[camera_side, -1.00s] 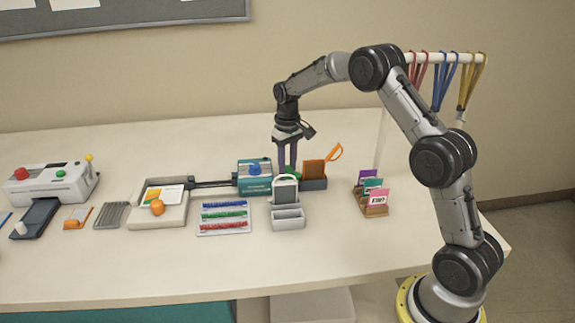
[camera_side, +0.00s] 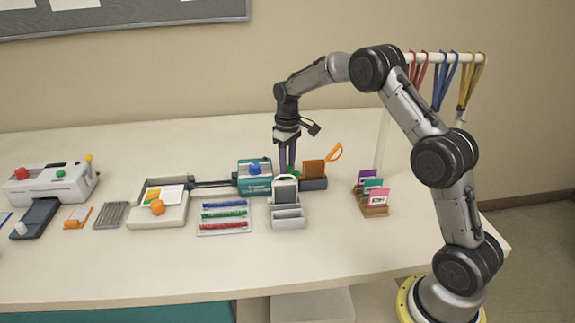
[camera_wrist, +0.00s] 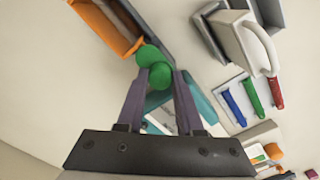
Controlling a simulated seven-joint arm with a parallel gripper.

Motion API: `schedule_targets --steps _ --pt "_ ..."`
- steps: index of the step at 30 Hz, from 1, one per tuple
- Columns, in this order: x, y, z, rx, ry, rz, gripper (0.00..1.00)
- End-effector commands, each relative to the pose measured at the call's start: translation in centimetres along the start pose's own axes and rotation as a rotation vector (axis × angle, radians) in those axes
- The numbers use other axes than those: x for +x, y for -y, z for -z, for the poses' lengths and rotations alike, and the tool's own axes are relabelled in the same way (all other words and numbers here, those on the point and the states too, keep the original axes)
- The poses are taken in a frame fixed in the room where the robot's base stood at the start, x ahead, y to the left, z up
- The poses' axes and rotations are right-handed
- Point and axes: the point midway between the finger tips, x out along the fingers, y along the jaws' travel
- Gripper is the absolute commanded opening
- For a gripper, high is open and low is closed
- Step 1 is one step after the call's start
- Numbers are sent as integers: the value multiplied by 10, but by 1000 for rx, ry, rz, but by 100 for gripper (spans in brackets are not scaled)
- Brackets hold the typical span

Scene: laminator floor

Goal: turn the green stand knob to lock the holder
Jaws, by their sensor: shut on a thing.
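The green knob (camera_side: 295,173) sits low on the table between the teal machine and a dark tray. In the wrist view it shows as rounded green parts (camera_wrist: 150,56) at the fingertips. My gripper (camera_side: 287,166) points down at it with purple fingers and is shut on it. The fingertips (camera_wrist: 160,72) meet around the green in the wrist view, and they hide part of it. A grey holder with a white looped frame (camera_side: 286,190) stands just in front of the fingers; it also shows at the upper right of the wrist view (camera_wrist: 244,42). I cannot tell how the knob joins it.
The teal machine (camera_side: 255,185) with a blue knob is close on the left. The dark tray (camera_side: 316,184) with an orange piece is close on the right. A card rack (camera_side: 374,210) stands farther right. A rack of coloured strips (camera_side: 224,231) lies front left. The table's front is clear.

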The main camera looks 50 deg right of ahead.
Motion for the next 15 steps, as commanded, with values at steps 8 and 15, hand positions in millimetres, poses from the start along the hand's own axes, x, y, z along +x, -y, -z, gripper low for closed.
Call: schedule_targets --steps 8,15 --pt "0 0 0 -1 1 0 66" --pt "0 0 0 0 0 0 66"
